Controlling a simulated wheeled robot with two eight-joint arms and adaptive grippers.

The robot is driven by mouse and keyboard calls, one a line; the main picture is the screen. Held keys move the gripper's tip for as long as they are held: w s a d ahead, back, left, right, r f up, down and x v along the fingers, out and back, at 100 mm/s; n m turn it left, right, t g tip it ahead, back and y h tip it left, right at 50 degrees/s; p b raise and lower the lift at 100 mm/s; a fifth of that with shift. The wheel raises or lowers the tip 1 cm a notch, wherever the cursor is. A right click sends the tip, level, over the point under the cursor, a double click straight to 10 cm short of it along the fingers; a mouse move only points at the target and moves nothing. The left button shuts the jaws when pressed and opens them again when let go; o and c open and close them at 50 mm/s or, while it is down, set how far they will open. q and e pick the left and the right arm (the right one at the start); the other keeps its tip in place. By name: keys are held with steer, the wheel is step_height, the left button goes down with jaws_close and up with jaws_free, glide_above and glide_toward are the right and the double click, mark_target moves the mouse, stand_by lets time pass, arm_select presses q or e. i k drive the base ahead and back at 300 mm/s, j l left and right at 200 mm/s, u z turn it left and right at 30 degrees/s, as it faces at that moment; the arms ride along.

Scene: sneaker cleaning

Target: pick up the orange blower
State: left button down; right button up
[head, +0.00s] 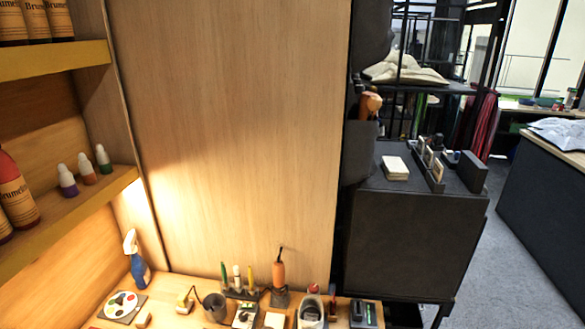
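An orange object with a thin dark nozzle on top, which looks like the orange blower (278,272), stands upright on the wooden worktop in the head view. Its base is on or in a small dark stand (280,298). It is close to the tall wooden panel behind it. Neither of my grippers is in view, and nothing is seen touching the blower.
Left of the blower are a holder with pens (240,292), a dark cup (214,307), a blue spray bottle (138,262) and a paint palette (123,305). Right of it are a sneaker-like item (311,310) and a dark device (363,313). A yellow-edged shelf (75,222) overhangs the left.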

mark_target(279, 276)
steer(key=k+l, duration=0.25)
steer(key=l, duration=0.15)
steer(key=i+l+z, duration=0.25)
steer(key=z, duration=0.25)
steer(key=i+j+z, duration=0.1)
steer(key=z, duration=0.25)
